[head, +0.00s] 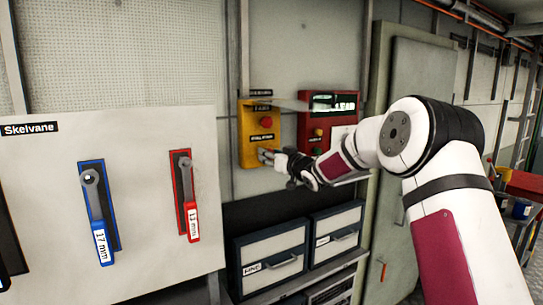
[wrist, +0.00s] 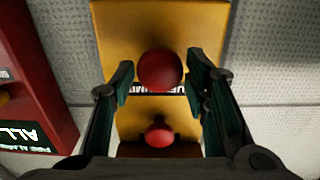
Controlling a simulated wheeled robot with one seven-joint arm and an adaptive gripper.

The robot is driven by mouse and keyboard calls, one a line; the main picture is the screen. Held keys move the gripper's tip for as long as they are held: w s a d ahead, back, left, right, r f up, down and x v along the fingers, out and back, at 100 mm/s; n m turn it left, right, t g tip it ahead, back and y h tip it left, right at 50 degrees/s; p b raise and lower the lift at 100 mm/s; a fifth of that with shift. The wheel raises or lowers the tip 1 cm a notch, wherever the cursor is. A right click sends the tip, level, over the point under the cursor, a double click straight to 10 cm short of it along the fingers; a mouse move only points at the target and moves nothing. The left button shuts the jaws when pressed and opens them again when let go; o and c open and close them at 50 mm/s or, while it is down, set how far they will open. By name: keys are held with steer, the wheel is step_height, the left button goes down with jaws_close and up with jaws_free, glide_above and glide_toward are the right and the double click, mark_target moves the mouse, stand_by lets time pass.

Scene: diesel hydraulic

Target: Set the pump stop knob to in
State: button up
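A yellow control box (head: 247,130) on the wall carries two red knobs, one above the other. The upper knob (head: 265,121) is clear in the head view. My gripper (head: 268,156) is at the lower knob and mostly hides it there. The wrist view looks upside down. In it the lower knob (wrist: 160,70) appears large, between the two fingertips of my gripper (wrist: 160,82), with a slim gap on each side. The upper knob (wrist: 158,133) appears smaller below. The black label between the knobs is partly covered and I cannot read it fully. How far the lower knob sticks out is unclear.
A red alarm box (head: 329,101) with buttons is mounted right of the yellow box; it also shows in the wrist view (wrist: 35,60). A white board with wrenches (head: 140,200) is at left. Drawer boxes (head: 270,262) stand below, and a grey cabinet (head: 415,95) is at right.

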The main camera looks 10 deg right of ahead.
jaws_close()
steer(key=shift+b+x, duration=0.95)
steer(key=shift+s, duration=0.1)
steer(key=shift+r, duration=0.1)
steer(key=shift+o, duration=0.6)
jaws_free()
steer(key=o, duration=0.4)
steer(key=shift+o, duration=0.2)
steer(key=v, duration=1.2)
